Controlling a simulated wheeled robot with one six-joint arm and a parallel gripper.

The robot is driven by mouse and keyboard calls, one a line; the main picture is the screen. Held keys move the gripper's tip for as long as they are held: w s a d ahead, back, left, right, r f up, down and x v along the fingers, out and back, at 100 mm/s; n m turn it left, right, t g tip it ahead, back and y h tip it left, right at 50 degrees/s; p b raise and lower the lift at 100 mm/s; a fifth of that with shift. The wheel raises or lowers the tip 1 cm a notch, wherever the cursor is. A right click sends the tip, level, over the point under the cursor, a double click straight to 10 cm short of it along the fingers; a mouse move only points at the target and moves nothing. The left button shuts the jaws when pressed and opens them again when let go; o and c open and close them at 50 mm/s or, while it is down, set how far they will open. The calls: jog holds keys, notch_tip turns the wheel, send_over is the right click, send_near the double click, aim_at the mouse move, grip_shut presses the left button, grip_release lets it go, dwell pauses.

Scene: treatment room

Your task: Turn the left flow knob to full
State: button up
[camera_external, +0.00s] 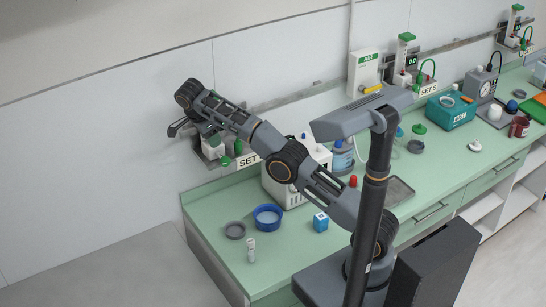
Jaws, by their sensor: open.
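My gripper (178,128) is at the wall at the far left, by the left flowmeter unit (214,148). My arm and wrist cover most of that unit, and its flow knob cannot be made out clearly. Green parts (238,147) of the unit show below my wrist, above a label reading SET. The jaws are small here; they are open, and I cannot tell whether they are around the knob or beside it. A second flowmeter unit (402,62) with a green top is on the wall further right, and a third one (514,25) is at the upper right.
A green counter (205,205) runs below the wall. A blue bowl (268,216), a grey dish (235,231), a small vial (251,249) and a blue cube (321,222) stand at its left end. A white container (285,190) and a bottle (343,158) stand under my arm.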

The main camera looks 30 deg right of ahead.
aim_at(224, 158)
jog(key=d+r+y+b, duration=0.2)
jog(key=d+y+b, duration=0.3)
jog(key=d+y, duration=0.35)
jog(key=shift+h, duration=0.35)
jog(key=x, duration=1.3)
jog(key=shift+d+f, duration=0.1)
jog(key=shift+d, duration=0.2)
jog(key=shift+c, duration=0.4)
jog(key=c, duration=0.7)
